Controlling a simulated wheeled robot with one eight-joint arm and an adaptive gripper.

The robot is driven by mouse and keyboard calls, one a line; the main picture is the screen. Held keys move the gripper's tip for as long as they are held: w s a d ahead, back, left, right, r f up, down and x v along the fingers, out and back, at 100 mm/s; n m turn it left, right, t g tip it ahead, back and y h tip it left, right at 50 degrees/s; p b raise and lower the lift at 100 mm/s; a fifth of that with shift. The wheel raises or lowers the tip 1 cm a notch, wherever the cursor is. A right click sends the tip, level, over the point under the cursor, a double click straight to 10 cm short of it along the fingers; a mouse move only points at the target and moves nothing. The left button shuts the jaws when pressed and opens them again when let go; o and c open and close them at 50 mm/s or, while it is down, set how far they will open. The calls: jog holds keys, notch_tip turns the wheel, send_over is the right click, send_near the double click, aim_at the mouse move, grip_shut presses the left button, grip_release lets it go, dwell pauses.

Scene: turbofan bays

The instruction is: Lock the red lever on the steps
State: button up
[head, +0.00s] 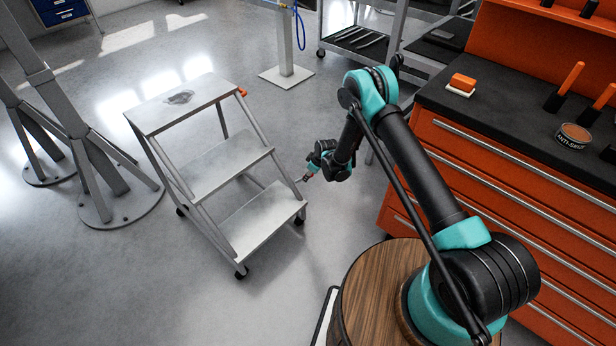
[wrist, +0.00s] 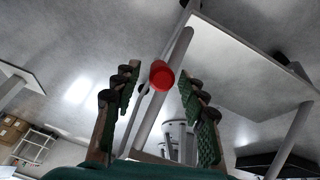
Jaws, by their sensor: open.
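The grey metal steps (head: 232,172) stand on the floor left of my arm in the head view. A small red-orange lever end (head: 242,92) shows at the right edge of the top step. In the wrist view a red rounded lever end (wrist: 161,76) appears between my two fingers, in front of a grey tube of the steps (wrist: 235,60). My gripper (head: 304,179) is open and empty beside the right side of the steps, in the head view near the lowest tread. The rest of the lever is hard to make out.
An orange tool cabinet (head: 500,180) with a dark top stands at the right. A grey stand (head: 100,170) is at the left, a post on a square base (head: 287,76) and a cart (head: 360,40) at the back. Floor in front of the steps is clear.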

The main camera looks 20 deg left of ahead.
jog(key=shift+x, duration=1.2)
jog(key=shift+c, duration=0.2)
grip_shut()
